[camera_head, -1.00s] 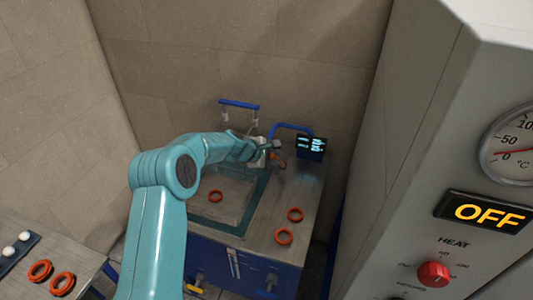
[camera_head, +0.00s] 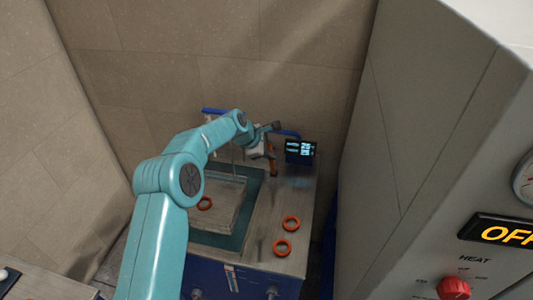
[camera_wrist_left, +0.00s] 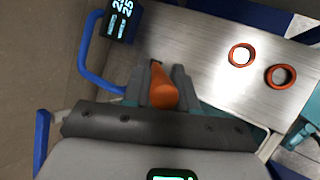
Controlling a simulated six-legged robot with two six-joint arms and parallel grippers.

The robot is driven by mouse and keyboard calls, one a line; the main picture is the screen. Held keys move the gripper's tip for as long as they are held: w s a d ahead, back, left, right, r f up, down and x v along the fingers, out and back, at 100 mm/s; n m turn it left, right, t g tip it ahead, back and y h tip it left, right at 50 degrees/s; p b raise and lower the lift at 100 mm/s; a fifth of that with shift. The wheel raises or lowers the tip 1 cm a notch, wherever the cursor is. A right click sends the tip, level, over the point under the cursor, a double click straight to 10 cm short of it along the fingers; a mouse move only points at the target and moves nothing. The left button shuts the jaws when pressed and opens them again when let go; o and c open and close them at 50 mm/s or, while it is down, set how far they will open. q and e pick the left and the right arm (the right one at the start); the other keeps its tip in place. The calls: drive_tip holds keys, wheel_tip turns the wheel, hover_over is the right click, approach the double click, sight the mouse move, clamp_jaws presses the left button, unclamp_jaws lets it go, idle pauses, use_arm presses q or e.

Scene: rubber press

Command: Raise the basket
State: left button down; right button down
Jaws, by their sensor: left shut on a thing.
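My left gripper (camera_head: 270,148) is over the back of the steel bench and shut on an orange handle (camera_head: 273,166). In the left wrist view the left gripper (camera_wrist_left: 162,84) has its dark fingers on both sides of the orange handle (camera_wrist_left: 163,95). The basket is hard to make out. A sunken basin with a teal rim (camera_head: 225,240) holds a pale see-through tray or box, with an orange ring (camera_head: 204,203) showing in it. A blue bar (camera_head: 212,110) stands behind it, partly hidden by my arm. My right gripper is out of view.
Orange rings (camera_head: 291,223) lie on the bench top, right of the basin. A small lit display (camera_head: 300,150) and a blue tube handle (camera_wrist_left: 88,62) stand close to the gripper. A large grey machine (camera_head: 440,120) fills the right side; tiled walls close off the back.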

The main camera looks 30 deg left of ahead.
use_arm(q)
drive_tip(key=shift+w+r, duration=0.15)
drive_tip(key=shift+r, duration=0.2)
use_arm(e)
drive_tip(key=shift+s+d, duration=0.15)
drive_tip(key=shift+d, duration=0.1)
use_arm(q)
drive_tip(key=c, duration=1.1)
unclamp_jaws()
drive_tip(key=shift+o, duration=0.5)
drive_tip(key=shift+w+f, duration=0.1)
drive_tip(key=shift+f, duration=0.1)
drive_tip(key=shift+r+g, duration=0.1)
drive_tip(key=shift+g, duration=0.2)
drive_tip(key=v, duration=1.6)
drive_tip(key=shift+d, duration=0.15)
drive_tip(key=shift+s, duration=0.3)
